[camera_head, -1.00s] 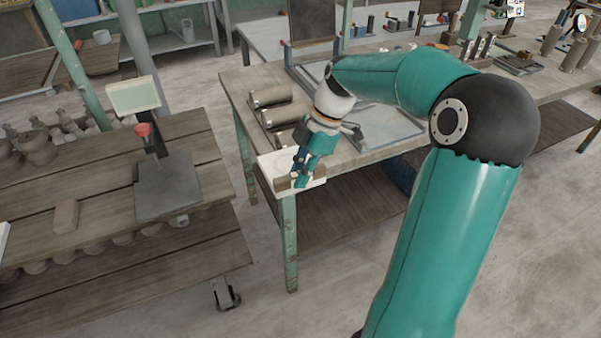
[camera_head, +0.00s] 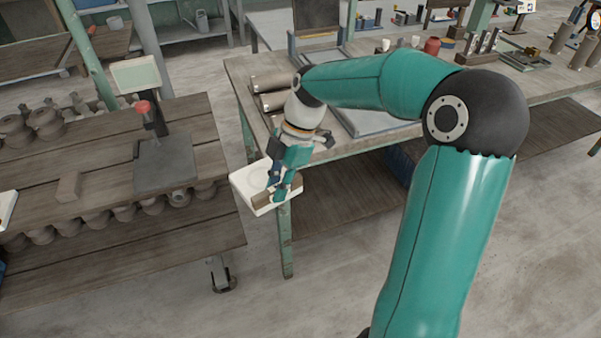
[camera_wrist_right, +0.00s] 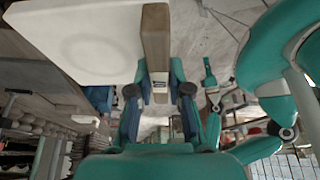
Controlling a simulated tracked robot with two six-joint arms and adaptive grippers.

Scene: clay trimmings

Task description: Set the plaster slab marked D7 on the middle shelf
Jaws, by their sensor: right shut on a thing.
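The plaster slab (camera_head: 247,178) is a pale, flat square piece with a round shallow recess and a brown block along one side. It also shows in the right wrist view (camera_wrist_right: 85,38), at the top left. The slab hangs in the air in front of the green-legged table's near left corner, to the right of the wooden trolley (camera_head: 85,250). I cannot tell which level of the trolley is the middle shelf.
Brown rolls (camera_head: 270,80) lie on the table (camera_head: 375,147). Bare floor (camera_head: 255,250) separates trolley and table.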

